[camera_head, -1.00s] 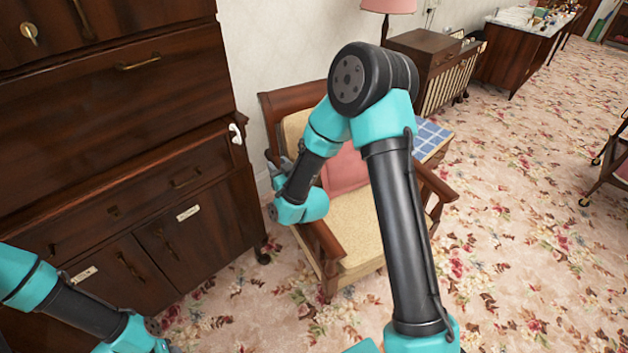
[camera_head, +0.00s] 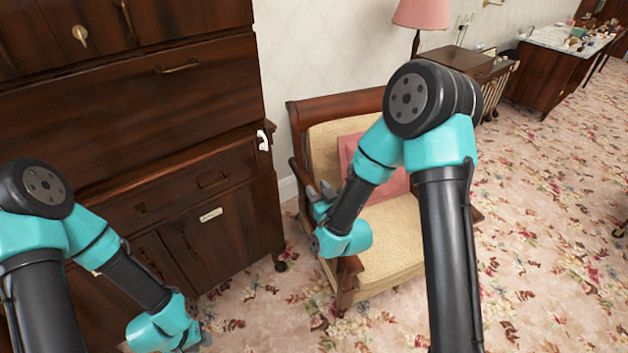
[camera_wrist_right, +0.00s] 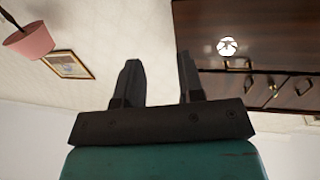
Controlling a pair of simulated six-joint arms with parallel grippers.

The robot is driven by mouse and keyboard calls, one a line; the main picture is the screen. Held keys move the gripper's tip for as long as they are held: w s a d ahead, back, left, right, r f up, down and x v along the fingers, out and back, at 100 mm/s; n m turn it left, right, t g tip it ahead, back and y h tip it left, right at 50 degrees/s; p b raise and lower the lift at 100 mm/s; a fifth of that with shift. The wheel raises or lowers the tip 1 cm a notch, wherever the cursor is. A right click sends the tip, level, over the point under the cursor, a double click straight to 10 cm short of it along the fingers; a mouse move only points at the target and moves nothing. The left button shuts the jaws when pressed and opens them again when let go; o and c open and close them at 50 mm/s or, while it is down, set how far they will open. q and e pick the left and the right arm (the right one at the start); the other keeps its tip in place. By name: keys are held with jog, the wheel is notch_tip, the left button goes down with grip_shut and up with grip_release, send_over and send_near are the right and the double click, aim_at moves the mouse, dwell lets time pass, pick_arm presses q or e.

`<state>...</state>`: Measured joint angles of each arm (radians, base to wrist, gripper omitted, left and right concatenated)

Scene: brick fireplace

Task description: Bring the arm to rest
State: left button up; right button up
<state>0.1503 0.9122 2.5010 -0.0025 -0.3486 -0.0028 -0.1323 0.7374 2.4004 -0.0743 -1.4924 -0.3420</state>
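My right arm is bent at the elbow in front of the armchair (camera_head: 395,240). Its gripper (camera_head: 326,192) points up and away near the chair's left armrest in the head view; I cannot tell whether they touch. In the right wrist view, the right gripper (camera_wrist_right: 158,82) has two dark fingers well apart with nothing between them. My left arm is also bent, in front of the dark wooden cabinet (camera_head: 215,105). The left gripper (camera_head: 203,338) shows only partly at the bottom, behind its wrist, and its fingers cannot be made out.
A pink lamp (camera_head: 420,14) and a low wooden cabinet (camera_head: 462,62) stand beyond the chair. A white object (camera_head: 263,140) is on the big cabinet's right edge. The flowered carpet (camera_head: 555,200) is open at the right. The wrist view appears upside down, with a framed picture (camera_wrist_right: 68,65).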

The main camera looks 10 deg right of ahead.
jog(key=s+d+f+m+g, duration=0.2)
jog(key=s+f+g, duration=0.45)
jog(key=f, duration=0.45)
jog(key=s+d+f+m+g, duration=0.1)
jog(key=s+d+f+g, duration=0.1)
jog(key=s+f+g, duration=0.65)
jog(key=s+d+f+m+g, duration=0.1)
jog(key=s+f, duration=0.5)
jog(key=s, duration=0.2)
jog(key=shift+s+d+f+g, duration=0.25)
jog(key=shift+s+g, duration=0.1)
jog(key=shift+g, duration=0.05)
dwell(0.4)
